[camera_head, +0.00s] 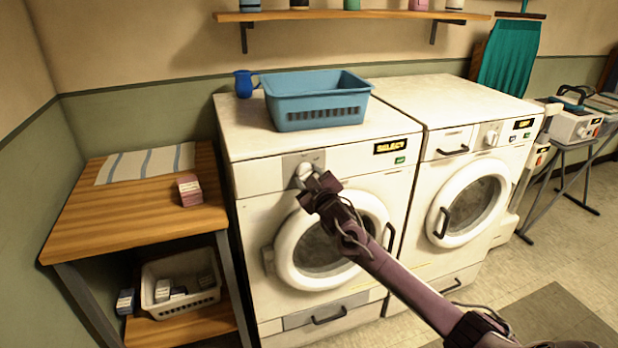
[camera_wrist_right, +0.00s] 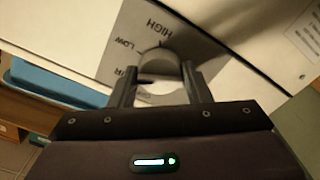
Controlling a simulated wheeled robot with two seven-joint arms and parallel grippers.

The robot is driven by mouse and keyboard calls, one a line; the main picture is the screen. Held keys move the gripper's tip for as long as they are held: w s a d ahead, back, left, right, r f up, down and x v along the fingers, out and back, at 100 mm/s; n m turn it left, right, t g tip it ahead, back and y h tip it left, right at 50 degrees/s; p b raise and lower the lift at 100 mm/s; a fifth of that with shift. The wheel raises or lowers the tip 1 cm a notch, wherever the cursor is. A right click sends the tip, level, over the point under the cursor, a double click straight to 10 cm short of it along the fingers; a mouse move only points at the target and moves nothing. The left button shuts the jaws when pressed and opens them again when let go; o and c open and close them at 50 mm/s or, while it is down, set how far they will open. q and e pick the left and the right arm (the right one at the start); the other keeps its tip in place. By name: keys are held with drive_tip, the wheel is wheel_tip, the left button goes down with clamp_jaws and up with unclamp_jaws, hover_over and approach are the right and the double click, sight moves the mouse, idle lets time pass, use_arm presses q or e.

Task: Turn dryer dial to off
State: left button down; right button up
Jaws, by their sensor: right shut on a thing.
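The dial (camera_head: 303,170) is a pale round knob on a grey plate (camera_head: 318,157) at the upper left of the left white machine's front (camera_head: 262,180). In the right wrist view the dial (camera_wrist_right: 158,64) sits between the two fingers of my right gripper (camera_wrist_right: 159,78), which is shut on it. The plate (camera_wrist_right: 115,62) reads HIGH, LOW and a partly hidden word like AIR. A small dark mark at the knob's edge lies near HIGH; the exact setting is hard to tell. My right gripper (camera_head: 313,183) partly covers the dial in the head view.
A blue basket (camera_head: 318,110) and a blue mug (camera_head: 244,84) stand on the left machine. A second white machine (camera_head: 462,150) adjoins it at right. A wooden table (camera_head: 130,215) stands at left. Open floor lies at lower right.

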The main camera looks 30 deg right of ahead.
drive_tip(key=n+b, duration=0.1)
drive_tip(key=n, duration=1.2)
idle(0.4)
drive_tip(key=o, duration=1)
drive_tip(key=shift+r, duration=0.1)
drive_tip(key=v, duration=0.7)
drive_tip(key=shift+s+a+b, duration=0.1)
drive_tip(key=shift+s+b, duration=0.25)
drive_tip(key=shift+s, duration=0.05)
